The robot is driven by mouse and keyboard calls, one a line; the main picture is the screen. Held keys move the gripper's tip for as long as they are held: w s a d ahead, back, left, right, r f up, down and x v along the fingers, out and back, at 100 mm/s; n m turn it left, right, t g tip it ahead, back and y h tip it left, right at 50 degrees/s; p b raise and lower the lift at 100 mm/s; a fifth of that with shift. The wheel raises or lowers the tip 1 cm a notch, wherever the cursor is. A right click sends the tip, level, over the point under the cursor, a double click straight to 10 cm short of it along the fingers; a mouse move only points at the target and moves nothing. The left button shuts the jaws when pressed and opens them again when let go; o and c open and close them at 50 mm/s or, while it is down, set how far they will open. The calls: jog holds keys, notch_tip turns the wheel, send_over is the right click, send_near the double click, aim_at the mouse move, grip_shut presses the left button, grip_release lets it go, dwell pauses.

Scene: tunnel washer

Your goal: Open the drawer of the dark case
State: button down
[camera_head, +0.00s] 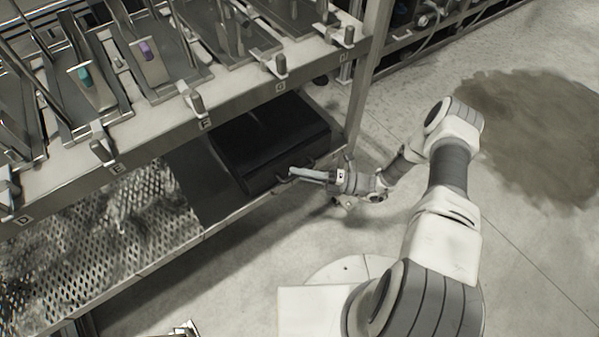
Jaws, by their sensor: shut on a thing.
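The dark case (265,135) is a black box on the lower shelf of the rack, under the upper deck. Its front faces my arm. My gripper (298,175) is at the case's front, near its lower right part. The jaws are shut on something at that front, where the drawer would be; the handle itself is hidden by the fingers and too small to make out. The drawer's outline cannot be told apart from the dark front, and I see no clear gap.
The upper deck (225,105) with several clamps and levers overhangs the case. A rack post (368,75) stands right of it. A perforated tray (100,235) lies left on the lower shelf. The floor (240,270) in front is open. A dark stain (535,130) marks the floor at right.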

dwell(0.3)
jog(key=s+d, duration=1)
jog(key=s, duration=0.4)
jog(key=shift+s, duration=0.2)
jog(key=c, duration=0.8)
grip_release()
jog(key=shift+c, duration=0.2)
jog(key=shift+a, duration=0.1)
jog(key=v, duration=1.7)
jog(key=shift+d, duration=0.25)
